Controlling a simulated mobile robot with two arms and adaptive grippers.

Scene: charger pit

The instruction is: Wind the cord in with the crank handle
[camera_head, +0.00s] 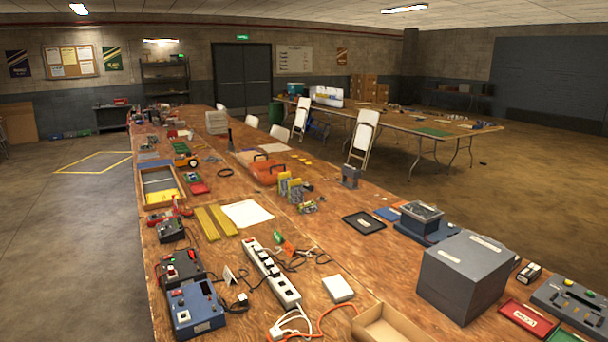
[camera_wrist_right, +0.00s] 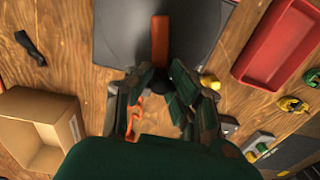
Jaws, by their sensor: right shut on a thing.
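In the right wrist view my right gripper (camera_wrist_right: 155,88) is shut on a dark knob (camera_wrist_right: 156,87) at the near end of an orange crank arm (camera_wrist_right: 160,40). The fingers hide most of the knob. The crank arm lies across a dark grey box (camera_wrist_right: 120,30). A piece of orange cord (camera_wrist_right: 137,115) shows beside and behind the fingers. In the head view a large grey box (camera_head: 465,275) stands at the table's near right, and orange cord (camera_head: 335,318) lies to its left. I see no crank and neither gripper there.
An open cardboard box (camera_wrist_right: 38,128) is left of my right gripper, and a red tray (camera_wrist_right: 282,45) is to its right. In the head view a white power strip (camera_head: 272,277) and a blue device (camera_head: 195,308) stand further left. The wooden tabletop has small clear patches between things.

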